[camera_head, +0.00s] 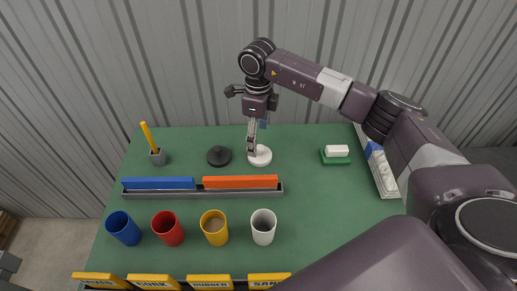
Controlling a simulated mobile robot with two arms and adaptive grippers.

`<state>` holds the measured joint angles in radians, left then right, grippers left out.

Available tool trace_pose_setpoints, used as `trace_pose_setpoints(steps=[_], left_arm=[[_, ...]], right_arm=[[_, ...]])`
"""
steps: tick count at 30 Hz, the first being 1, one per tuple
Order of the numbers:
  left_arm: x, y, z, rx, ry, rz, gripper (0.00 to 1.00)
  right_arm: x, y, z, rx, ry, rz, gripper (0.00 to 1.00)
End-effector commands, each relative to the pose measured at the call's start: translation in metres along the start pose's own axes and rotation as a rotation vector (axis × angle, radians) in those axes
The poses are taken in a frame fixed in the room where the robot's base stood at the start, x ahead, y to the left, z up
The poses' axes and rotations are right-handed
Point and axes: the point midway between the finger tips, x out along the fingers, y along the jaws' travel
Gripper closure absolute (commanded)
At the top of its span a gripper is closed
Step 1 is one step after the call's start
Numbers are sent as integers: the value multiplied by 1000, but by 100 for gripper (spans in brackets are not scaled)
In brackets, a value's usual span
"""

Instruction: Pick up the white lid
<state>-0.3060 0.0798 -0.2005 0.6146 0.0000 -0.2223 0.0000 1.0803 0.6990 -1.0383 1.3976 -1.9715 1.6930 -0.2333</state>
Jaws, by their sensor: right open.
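The white lid (261,157) lies flat on the green table top, behind the orange bar. My right gripper (253,146) points down from above, with its fingertips at the lid's upper left part. It is open, and the fingers partly cover the lid. I cannot tell whether they touch it. A black lid (219,156) with a knob lies just left of the white one. My left gripper is not in view.
A grey rack (200,192) with a blue bar (158,183) and an orange bar (240,181) lies in front of the lids. Blue, red, yellow and white cups stand nearer.

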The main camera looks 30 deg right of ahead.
Motion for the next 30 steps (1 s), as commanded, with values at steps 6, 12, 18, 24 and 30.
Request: trace_pose_setpoints(steps=[6, 12, 18, 24, 30], left_arm=[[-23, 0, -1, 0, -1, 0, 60], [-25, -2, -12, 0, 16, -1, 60], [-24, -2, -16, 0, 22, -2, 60], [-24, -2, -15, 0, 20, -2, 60], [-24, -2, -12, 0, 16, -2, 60]], right_arm=[[29, 7, -7, 1, 4, 4, 25], [48, 6, -5, -1, 0, 0, 25], [50, 5, -5, -1, 0, -1, 25], [49, 5, -5, 0, 0, -1, 46], [49, 5, -5, 0, 0, -1, 66]])
